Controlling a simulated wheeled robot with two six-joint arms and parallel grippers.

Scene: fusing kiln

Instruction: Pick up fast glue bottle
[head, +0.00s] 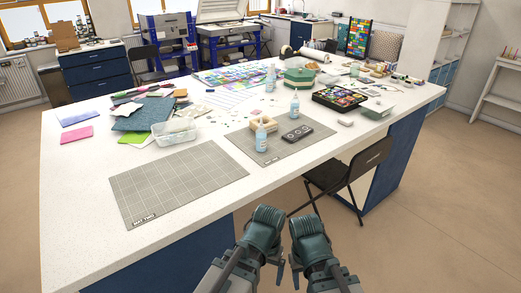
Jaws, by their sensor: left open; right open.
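Three pale blue bottles stand upright on the white worktable (80,215). One bottle (261,138) is on the front right grey mat, beside a small wooden frame. A second bottle (295,104) stands farther back, and a third bottle (270,76) stands near the middle of the table. Their labels are too small to read, so I cannot tell which is the fast glue. My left gripper (264,222) and my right gripper (306,224) are side by side in front of the table, open and empty, apart from all the bottles.
A bare grey cutting mat (175,185) lies at the front left. A dark control with round knobs (297,133) lies right of the nearest bottle. A clear tub (174,132) stands behind the left mat. A black folding chair (350,172) stands against the table's right front.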

